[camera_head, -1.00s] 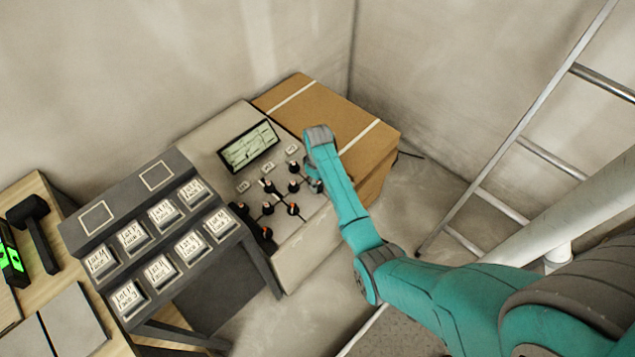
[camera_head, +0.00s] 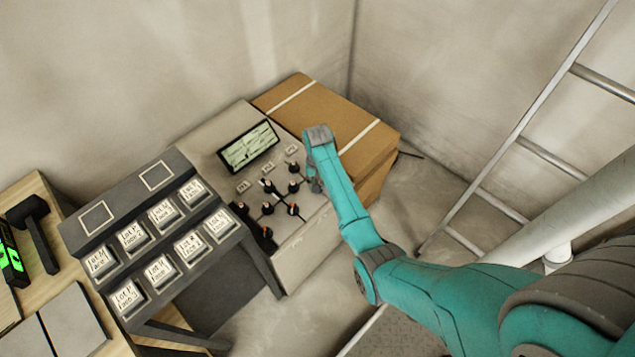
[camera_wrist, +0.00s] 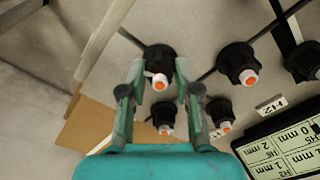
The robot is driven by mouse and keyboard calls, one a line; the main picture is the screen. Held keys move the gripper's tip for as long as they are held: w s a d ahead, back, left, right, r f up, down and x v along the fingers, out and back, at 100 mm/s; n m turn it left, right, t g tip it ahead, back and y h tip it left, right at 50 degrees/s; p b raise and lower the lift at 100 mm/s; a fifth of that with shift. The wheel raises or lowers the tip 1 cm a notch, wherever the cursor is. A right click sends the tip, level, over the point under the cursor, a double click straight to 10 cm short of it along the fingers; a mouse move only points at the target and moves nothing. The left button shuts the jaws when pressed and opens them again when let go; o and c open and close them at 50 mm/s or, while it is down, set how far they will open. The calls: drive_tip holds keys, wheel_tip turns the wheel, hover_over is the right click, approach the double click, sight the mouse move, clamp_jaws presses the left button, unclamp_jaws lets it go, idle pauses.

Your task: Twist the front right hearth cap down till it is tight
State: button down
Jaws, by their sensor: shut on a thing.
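In the wrist view, my gripper (camera_wrist: 159,66) is shut on a black lobed cap (camera_wrist: 158,54) with a white, orange-tipped stem standing out of it. One finger lies on each side of the cap. In the head view, my gripper (camera_head: 315,184) is at the right side of the grey panel (camera_head: 292,255), and my wrist mostly hides the held cap. Other black caps stand on the panel, one (camera_wrist: 238,62) to the right of the held cap in the wrist view.
A lit display (camera_head: 249,147) stands behind the caps. A cardboard box (camera_head: 345,115) is close behind my wrist. A dark rack of labelled tiles (camera_head: 130,195) stands left of the panel. A ladder (camera_head: 520,135) leans at the right.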

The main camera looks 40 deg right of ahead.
drive_tip(key=m, duration=0.4)
drive_tip(key=shift+m, duration=0.3)
drive_tip(key=m, duration=0.3)
drive_tip(key=shift+m, duration=0.3)
drive_tip(key=m, duration=0.4)
drive_tip(key=shift+m, duration=2.1)
drive_tip(key=c, duration=0.8)
unclamp_jaws()
drive_tip(key=shift+r, duration=0.1)
wheel_tip(320, 180, up, 12)
drive_tip(key=shift+f, duration=0.1)
